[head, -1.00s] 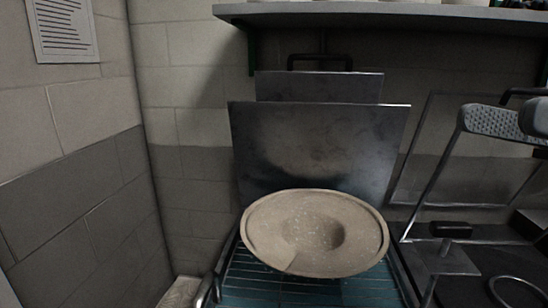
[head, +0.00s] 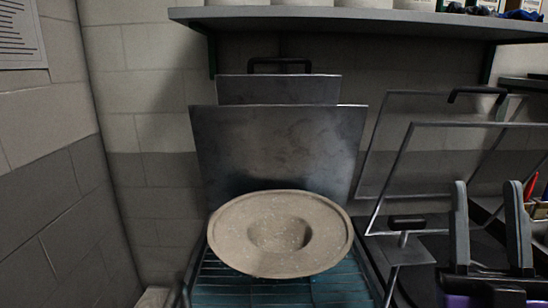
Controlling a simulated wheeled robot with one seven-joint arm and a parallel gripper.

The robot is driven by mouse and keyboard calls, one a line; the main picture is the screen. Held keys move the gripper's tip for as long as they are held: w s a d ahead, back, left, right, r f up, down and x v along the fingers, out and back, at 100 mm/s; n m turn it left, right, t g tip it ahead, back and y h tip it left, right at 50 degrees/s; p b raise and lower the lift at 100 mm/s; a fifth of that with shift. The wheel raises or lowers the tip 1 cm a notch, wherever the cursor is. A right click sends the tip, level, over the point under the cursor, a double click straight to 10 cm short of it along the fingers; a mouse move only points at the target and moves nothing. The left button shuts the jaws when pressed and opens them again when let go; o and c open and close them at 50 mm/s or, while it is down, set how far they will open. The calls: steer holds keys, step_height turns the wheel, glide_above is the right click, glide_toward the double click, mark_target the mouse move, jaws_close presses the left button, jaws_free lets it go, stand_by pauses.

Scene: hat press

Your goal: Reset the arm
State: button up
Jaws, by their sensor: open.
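My gripper (head: 487,190) is at the lower right in the head view. Its two grey fingers point up and stand apart, with nothing between them. It is to the right of the press and apart from it. The hat press's metal plate (head: 280,150) stands raised and leans back. A beige hat (head: 236,233) lies brim up on the blue slatted base (head: 230,290) in front of the plate. Most of my arm is out of view.
A wall shelf (head: 380,20) with several containers runs above. Open metal frames (head: 395,150) and a small stand with a black knob (head: 407,222) are right of the press. A red item (head: 531,187) is at the right edge. A block wall (head: 60,210) is on the left.

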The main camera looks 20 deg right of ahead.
steer(key=s+a+f+m+g+y, duration=0.2)
steer(key=a+f+g, duration=0.15)
steer(key=f, duration=0.75)
steer(key=s+a+f+m+g+y, duration=0.2)
steer(key=a+f+g, duration=0.15)
steer(key=f, duration=0.65)
steer(key=s+a+f+n+g+y, duration=0.2)
steer(key=s+a+f+g+y, duration=0.1)
steer(key=s+f, duration=0.3)
steer(key=s+a+f+n+g+y+p, duration=0.1)
steer(key=s+a+f+n+g+y, duration=0.1)
steer(key=s+f, duration=0.5)
steer(key=s+a+g+y, duration=0.1)
steer(key=s+a, duration=0.1)
steer(key=s, duration=0.1)
steer(key=shift+n+y, duration=0.3)
steer(key=shift+y, duration=0.1)
steer(key=shift+r, duration=0.1)
